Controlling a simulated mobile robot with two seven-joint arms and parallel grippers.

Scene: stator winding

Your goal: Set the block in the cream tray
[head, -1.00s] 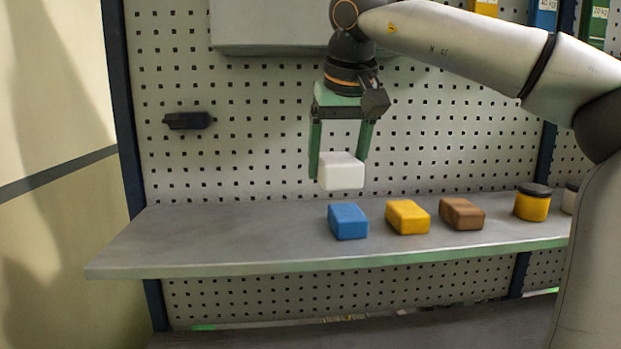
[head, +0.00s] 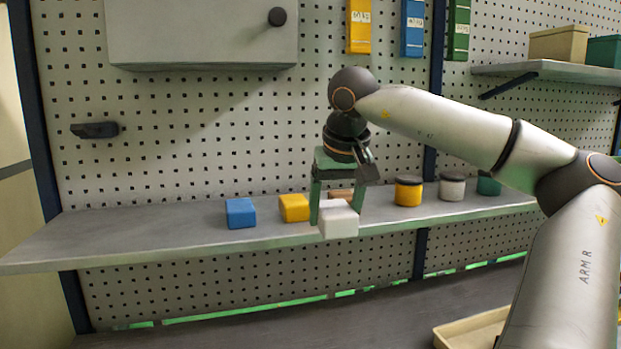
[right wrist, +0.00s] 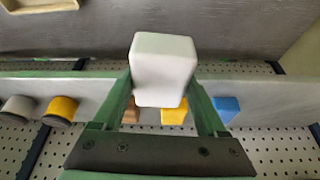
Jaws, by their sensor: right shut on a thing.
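My right gripper (head: 336,211) is shut on a white block (head: 340,223), which hangs from the green fingers in front of the shelf edge in the head view. In the right wrist view the white block (right wrist: 162,70) sits between the fingertips. The cream tray (head: 474,322) is on the lower surface at the bottom right of the head view, partly hidden by my right arm. The cream tray also shows at the top left of the right wrist view (right wrist: 42,8). The block is apart from the tray. My left gripper is not in view.
On the shelf (head: 130,232) are a blue block (head: 240,213), a yellow block (head: 294,207), a brown block partly hidden behind the gripper, and several lidded jars, one yellow (head: 408,192). The lower worktop (head: 330,325) left of the tray looks clear.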

